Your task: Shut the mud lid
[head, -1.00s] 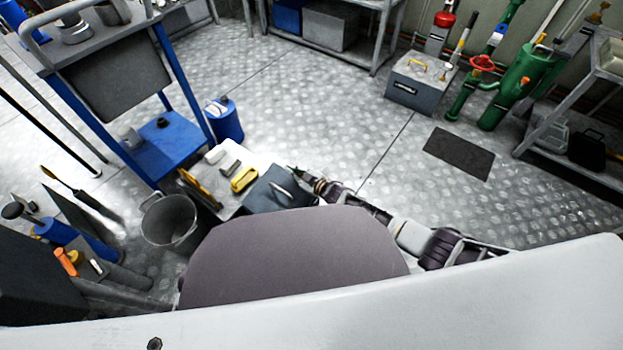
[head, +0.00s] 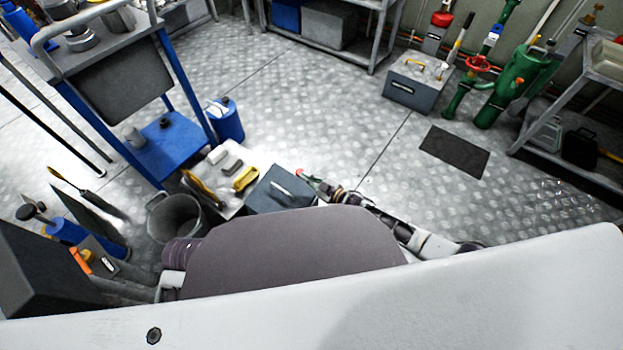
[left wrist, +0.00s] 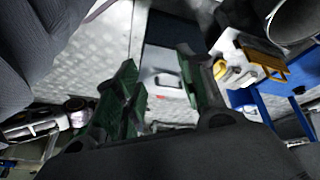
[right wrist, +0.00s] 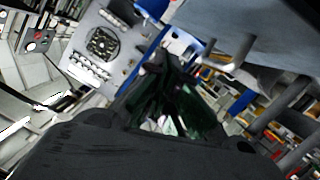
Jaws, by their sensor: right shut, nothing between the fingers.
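A dark grey-blue box or panel with a pale handle (head: 281,189) stands on the floor just ahead of my body. It is probably the part with the mud lid, but I cannot tell whether its lid is raised. In the left wrist view a dark panel (left wrist: 170,32) borders a pale surface with a handle (left wrist: 166,82). My left gripper (left wrist: 160,85) is open and empty in front of that surface; my body hides it in the head view. My right gripper (head: 306,178) is shut and empty beside the box's right edge; its fingers also show in the right wrist view (right wrist: 175,100).
A pale tray (head: 222,160) with yellow-handled items and a grey bucket (head: 175,216) stand left of the box. A blue cart (head: 165,148) is behind them. A grey toolbox (head: 411,83) and a dark mat (head: 455,151) lie at the right. The middle floor is clear.

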